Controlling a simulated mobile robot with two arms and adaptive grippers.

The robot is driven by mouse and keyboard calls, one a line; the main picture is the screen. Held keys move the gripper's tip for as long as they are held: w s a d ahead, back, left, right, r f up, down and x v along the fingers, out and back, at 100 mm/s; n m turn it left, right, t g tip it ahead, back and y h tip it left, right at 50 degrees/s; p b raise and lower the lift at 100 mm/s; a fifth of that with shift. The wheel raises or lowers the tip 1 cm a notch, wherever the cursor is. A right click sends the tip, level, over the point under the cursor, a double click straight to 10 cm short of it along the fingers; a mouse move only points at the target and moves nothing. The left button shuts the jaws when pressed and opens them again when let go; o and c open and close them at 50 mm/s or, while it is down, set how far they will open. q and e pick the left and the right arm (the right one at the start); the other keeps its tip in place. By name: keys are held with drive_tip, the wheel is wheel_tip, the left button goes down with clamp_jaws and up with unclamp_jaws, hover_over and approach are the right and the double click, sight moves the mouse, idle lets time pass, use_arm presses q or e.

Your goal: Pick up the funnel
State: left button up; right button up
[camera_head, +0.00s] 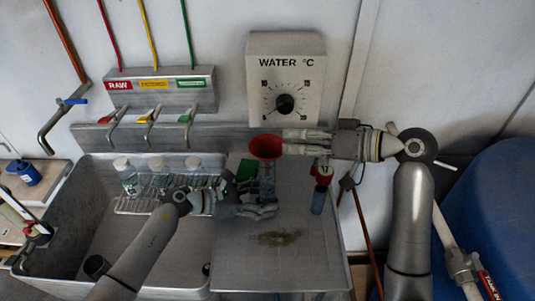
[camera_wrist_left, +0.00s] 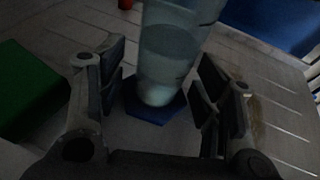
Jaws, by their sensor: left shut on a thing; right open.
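The red funnel (camera_head: 266,147) sits at the top of a clear cylinder (camera_head: 267,184), its wide mouth facing up. My right gripper (camera_head: 287,141) is open and comes in from the right, with its fingertips at the funnel's right rim. I cannot tell whether they touch it. My left gripper (camera_head: 262,209) is low at the cylinder and shut on it. In the left wrist view, the pale cylinder (camera_wrist_left: 170,50) with a blue base (camera_wrist_left: 157,108) stands between the fingers (camera_wrist_left: 158,95). The funnel is not visible in that view.
A red-topped bottle (camera_head: 322,176) stands right of the cylinder, close below my right gripper. A green block (camera_head: 246,170) is to the left. Several capped bottles (camera_head: 160,172) stand on a rack in the sink (camera_head: 90,195).

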sight(266, 139)
drive_tip(key=x, duration=0.4)
drive_tip(key=shift+w+a, duration=0.25)
drive_tip(key=shift+a, duration=0.05)
drive_tip(key=shift+f, duration=0.1)
clamp_jaws()
